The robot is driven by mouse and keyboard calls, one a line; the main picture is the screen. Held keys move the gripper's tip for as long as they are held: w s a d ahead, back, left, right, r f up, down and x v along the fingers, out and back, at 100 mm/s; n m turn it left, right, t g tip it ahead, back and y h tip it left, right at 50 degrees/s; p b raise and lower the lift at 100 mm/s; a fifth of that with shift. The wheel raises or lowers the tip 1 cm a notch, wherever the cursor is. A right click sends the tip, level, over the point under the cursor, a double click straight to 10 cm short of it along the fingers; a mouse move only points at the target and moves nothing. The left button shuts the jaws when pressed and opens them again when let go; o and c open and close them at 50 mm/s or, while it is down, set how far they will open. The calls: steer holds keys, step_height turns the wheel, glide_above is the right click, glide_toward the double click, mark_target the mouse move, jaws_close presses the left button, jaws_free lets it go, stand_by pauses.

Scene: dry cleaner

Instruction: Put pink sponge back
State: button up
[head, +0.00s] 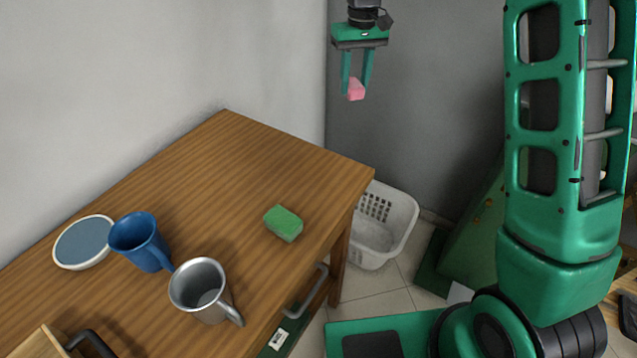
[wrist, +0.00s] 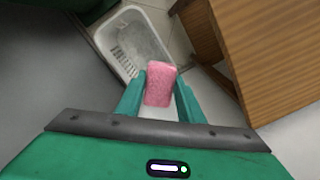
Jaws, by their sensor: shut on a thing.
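A pink sponge (head: 356,89) is held between the two fingers of my gripper (head: 356,84), high above the floor past the table's far right corner. In the wrist view the pink sponge (wrist: 160,86) sits between the green fingertips of my gripper (wrist: 160,90), which are shut on it. A green sponge (head: 283,223) lies flat on the wooden table (head: 225,150), near its right edge. Nothing touches the held sponge but the fingers.
A white plastic basket (head: 400,225) stands on the tiled floor beside the table; it also shows in the wrist view (wrist: 110,32). A blue mug (head: 140,240), a metal mug (head: 204,290) and a plate (head: 84,243) stand at the table's left. The table's far part is clear.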

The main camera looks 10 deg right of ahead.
steer(key=s+a+r+n, duration=0.2)
steer(key=s+a, duration=0.4)
steer(key=s, duration=0.2)
steer(key=s+a+r+n, duration=0.2)
steer(key=s+a, duration=0.4)
steer(key=s, duration=0.2)
steer(key=s+a+n, duration=0.2)
steer(key=s, duration=0.8)
steer(key=s+a+n, duration=0.2)
steer(key=s, duration=0.7)
steer(key=w+d+f, duration=0.1)
steer(key=w+f, duration=0.1)
steer(key=w, duration=0.1)
steer(key=w+d+f, duration=0.1)
steer(key=w+f, duration=0.2)
steer(key=w+d+f, duration=0.2)
steer(key=w, duration=0.2)
steer(key=shift+d+f, duration=0.1)
steer(key=shift+f, duration=0.05)
steer(key=shift+w+f, duration=0.1)
steer(key=shift+f, duration=1.95)
steer(key=shift+f, duration=0.1)
steer(key=o, duration=1.1)
step_height(320, 180, up, 12)
